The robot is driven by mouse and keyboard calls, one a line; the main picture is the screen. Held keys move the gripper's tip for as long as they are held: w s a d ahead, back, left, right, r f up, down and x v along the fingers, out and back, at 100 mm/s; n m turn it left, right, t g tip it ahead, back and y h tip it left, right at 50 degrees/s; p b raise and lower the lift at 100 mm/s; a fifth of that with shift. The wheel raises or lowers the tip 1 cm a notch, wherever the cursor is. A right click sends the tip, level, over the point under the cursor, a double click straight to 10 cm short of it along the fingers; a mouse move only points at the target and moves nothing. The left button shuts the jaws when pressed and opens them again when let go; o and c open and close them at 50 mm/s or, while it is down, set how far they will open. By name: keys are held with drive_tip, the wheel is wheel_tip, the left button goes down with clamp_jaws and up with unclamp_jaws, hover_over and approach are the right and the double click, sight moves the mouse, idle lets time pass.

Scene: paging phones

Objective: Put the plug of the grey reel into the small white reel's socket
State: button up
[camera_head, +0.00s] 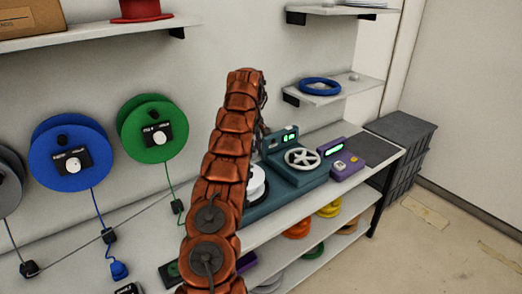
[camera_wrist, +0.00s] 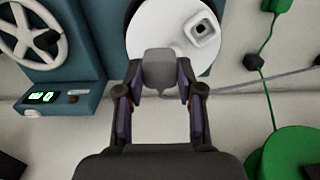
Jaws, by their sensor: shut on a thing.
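My gripper (camera_wrist: 160,78) is shut on a grey plug (camera_wrist: 160,66), seen in the wrist view with a grey cord running off to the right. The small white reel (camera_wrist: 150,30) is a white disc beyond the plug. Its square socket (camera_wrist: 201,29) with a dark opening is up and right of the plug, apart from it in the picture. The depth gap is unclear. In the head view, my arm hides the gripper and plug and most of the white reel (camera_head: 257,183). The grey reel (camera_head: 9,182) hangs on the wall at the left edge, partly cut off.
Blue (camera_head: 72,150) and green (camera_head: 152,128) reels hang on the wall, with cords and plugs below. A teal machine with a handwheel (camera_head: 302,159) and a purple device (camera_head: 343,167) stand on the bench right of the white reel. A grey cord (camera_head: 150,207) stretches across the wall.

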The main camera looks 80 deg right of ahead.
drive_tip(key=shift+w, duration=0.15)
drive_tip(key=w+a+b, duration=0.4)
drive_tip(key=a+b, duration=0.1)
drive_tip(key=b, duration=0.2)
drive_tip(key=shift+w+f+b, duration=0.2)
drive_tip(key=shift+f+b, duration=0.15)
drive_tip(key=shift+b, duration=0.05)
idle(0.9)
drive_tip(key=shift+a, duration=0.1)
drive_tip(key=shift+f, duration=0.15)
drive_tip(key=shift+f+b, duration=1.3)
drive_tip(key=shift+f, duration=1)
drive_tip(key=shift+f+b, duration=0.35)
drive_tip(key=shift+f, duration=1)
idle(0.5)
